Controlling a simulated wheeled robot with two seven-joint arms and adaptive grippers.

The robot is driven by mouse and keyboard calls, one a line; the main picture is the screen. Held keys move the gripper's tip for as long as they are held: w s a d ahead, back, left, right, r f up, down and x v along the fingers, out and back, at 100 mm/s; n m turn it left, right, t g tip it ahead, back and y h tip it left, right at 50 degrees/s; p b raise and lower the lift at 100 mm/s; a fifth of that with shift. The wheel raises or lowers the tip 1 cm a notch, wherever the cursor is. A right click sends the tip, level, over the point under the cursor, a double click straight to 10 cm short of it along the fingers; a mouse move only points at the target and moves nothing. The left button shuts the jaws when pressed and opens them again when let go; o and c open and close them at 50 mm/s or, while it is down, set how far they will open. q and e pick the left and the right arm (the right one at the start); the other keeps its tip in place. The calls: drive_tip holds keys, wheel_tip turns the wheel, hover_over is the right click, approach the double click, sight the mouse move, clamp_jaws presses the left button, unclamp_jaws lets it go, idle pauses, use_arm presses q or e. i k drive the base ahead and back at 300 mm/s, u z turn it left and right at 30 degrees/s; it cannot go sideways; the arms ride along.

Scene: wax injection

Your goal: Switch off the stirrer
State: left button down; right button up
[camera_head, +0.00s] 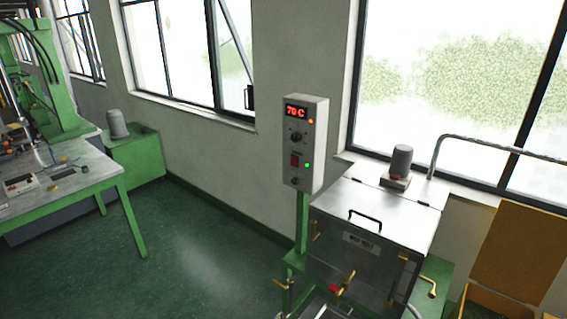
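A grey control box (306,143) stands on a green post in the middle of the view. Its red display (296,112) reads about 70 C, with an orange light beside it. Below are a dark round knob (296,137), a red switch (294,160) and a lit green light (307,165). A metal tank (375,225) with a handled lid stands right of the box. A grey cylindrical motor (401,162) sits on the back of the tank. I cannot tell which control belongs to the stirrer. Neither of my grippers is in view.
A grey-topped table (60,182) with green legs and a green machine stand at the left. Brass valves and a red-handled tap (335,289) stick out at the tank's front. A yellow-brown open box (518,240) is at the right. Green floor (205,245) is clear between table and tank.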

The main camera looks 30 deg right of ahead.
sight(294, 158)
drive_tip(key=z, duration=0.3)
drive_tip(key=i, duration=0.7)
drive_tip(key=z, duration=1.15)
drive_tip(key=i, duration=0.5)
drive_tip(key=z, duration=0.5)
